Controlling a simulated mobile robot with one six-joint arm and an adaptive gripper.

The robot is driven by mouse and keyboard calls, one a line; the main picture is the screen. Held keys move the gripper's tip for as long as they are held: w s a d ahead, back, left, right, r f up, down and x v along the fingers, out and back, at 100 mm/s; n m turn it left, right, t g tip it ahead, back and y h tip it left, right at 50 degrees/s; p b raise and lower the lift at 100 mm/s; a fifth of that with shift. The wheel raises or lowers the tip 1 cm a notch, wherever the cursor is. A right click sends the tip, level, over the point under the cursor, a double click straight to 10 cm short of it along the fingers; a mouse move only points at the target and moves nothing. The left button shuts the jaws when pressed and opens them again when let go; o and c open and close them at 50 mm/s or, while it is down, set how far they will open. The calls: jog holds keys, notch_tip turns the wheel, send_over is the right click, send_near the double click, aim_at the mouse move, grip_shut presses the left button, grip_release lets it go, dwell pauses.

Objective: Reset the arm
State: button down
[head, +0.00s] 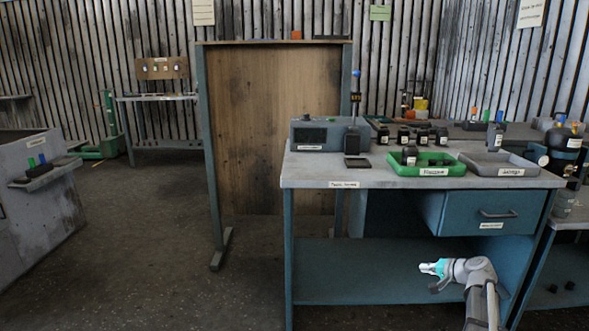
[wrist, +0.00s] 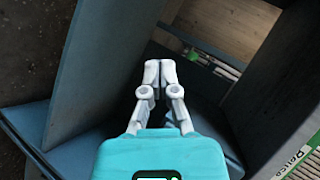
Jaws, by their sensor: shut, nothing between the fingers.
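My gripper (head: 428,268) is at the lower right of the head view, in front of the open lower part of the blue workbench (head: 360,271). It is below the drawer and points left. In the wrist view my gripper (wrist: 160,70) is white with a teal body, its two fingers together with nothing between them. Blue bench panels show around it in that view. The arm link behind it is bent and rises from the bottom edge of the head view.
The bench top (head: 310,172) carries a green tray (head: 455,169), a grey tray (head: 525,172), a grey box (head: 308,135) and several small dark parts. A drawer (head: 490,213) is shut above the gripper. A wooden panel (head: 265,120) stands behind. The floor (head: 130,250) at left is clear.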

jog(key=s+a+f+n+g, duration=0.1)
jog(key=s+a+f+g, duration=0.1)
jog(key=a, duration=0.3)
jog(key=s+a+f+n+g, duration=0.1)
jog(key=s+a+f+n, duration=0.1)
jog(key=a, duration=0.4)
jog(key=s+a+f+n+g+h, duration=0.3)
jog(key=s+a+g, duration=0.1)
jog(key=s+a, duration=0.45)
jog(key=s+a+f+n+g+h, duration=0.2)
jog(key=s+a+n+g+h, duration=0.1)
jog(key=s+a, duration=0.55)
notch_tip(320, 180, up, 37)
jog(key=s+d+p, duration=0.1)
jog(key=p, duration=3.6)
jog(key=shift+s+d+f, duration=0.15)
jog(key=shift+s+d, duration=0.1)
jog(key=shift+s, duration=0.05)
